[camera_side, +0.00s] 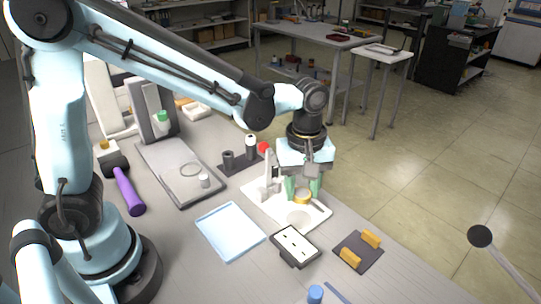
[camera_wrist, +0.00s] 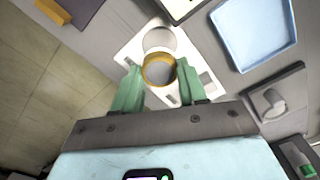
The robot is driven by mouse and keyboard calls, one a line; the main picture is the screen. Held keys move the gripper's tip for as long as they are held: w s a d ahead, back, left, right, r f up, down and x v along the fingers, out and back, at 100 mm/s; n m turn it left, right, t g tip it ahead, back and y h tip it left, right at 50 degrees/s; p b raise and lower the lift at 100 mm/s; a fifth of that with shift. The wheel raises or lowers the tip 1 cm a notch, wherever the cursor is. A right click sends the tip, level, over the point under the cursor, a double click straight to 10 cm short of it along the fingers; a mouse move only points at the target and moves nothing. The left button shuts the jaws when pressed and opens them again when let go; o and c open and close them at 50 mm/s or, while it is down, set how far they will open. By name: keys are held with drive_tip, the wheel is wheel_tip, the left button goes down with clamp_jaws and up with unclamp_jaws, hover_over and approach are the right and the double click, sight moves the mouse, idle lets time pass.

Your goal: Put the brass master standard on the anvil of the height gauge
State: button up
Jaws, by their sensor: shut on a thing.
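The brass master standard (camera_side: 303,198) is a short round piece with a golden rim and a grey top. My gripper (camera_side: 303,190) points down with its green fingers shut on it. In the wrist view the standard (camera_wrist: 159,70) sits between the fingertips of my gripper (camera_wrist: 159,74). The height gauge has a white base plate (camera_side: 262,208) and a pale upright (camera_side: 268,178) left of my fingers. Its round pale anvil (camera_side: 299,217) is just in front of the standard; it shows beyond the standard in the wrist view (camera_wrist: 158,38). Any gap below the standard cannot be told.
A light blue tray (camera_side: 230,232) lies left of the gauge. A black-framed white box (camera_side: 295,246) and a dark pad with yellow blocks (camera_side: 357,250) lie in front. A grey tray (camera_side: 170,180), a dark holder (camera_side: 236,166) and a purple-handled mallet (camera_side: 128,190) are farther left.

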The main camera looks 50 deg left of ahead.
sight(299, 219)
drive_tip(key=shift+f, duration=2.35)
drive_tip(key=shift+f, duration=0.6)
drive_tip(key=o, duration=1.2)
drive_tip(key=shift+o, duration=0.2)
drive_tip(key=shift+r, duration=0.15)
